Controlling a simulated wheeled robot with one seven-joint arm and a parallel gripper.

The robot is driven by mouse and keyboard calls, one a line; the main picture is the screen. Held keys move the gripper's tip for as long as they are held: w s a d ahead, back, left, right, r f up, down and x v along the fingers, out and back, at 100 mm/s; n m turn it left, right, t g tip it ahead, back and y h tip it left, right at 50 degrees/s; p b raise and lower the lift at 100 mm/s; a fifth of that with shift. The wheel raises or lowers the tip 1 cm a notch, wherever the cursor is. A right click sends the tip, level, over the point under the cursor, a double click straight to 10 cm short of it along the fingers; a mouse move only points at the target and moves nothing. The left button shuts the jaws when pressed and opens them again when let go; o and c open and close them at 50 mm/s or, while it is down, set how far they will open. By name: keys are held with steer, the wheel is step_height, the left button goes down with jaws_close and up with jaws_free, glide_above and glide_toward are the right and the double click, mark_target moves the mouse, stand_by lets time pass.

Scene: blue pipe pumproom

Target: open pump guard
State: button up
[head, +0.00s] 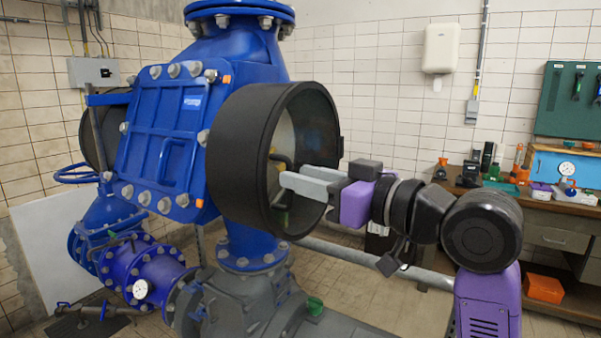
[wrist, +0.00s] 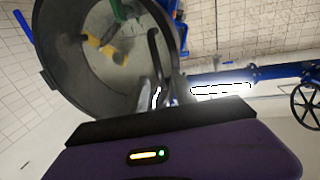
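The pump guard (head: 240,150) is a black round drum-shaped cover on the blue pump body, with a clear-looking face through which things show. A black bar handle (head: 279,160) sits on its face. The guard appears shut. In the wrist view the guard (wrist: 62,62) fills the upper left, and its handle (wrist: 156,58) runs down toward the fingers. My gripper (head: 300,178) is at the guard's face by the handle. In the wrist view my gripper (wrist: 162,92) has its fingers apart, with the handle's lower end appearing between them. Contact cannot be made out.
The blue pump body (head: 165,135) stands left of the guard, with a grey pump casing (head: 250,300) below. A pipe (head: 370,258) runs low behind my arm. A workbench (head: 540,205) with tools stands at the right. Tiled floor shows between them.

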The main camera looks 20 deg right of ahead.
steer(key=shift+w+a, duration=0.3)
steer(key=shift+w, duration=0.2)
jaws_close()
stand_by(1.2)
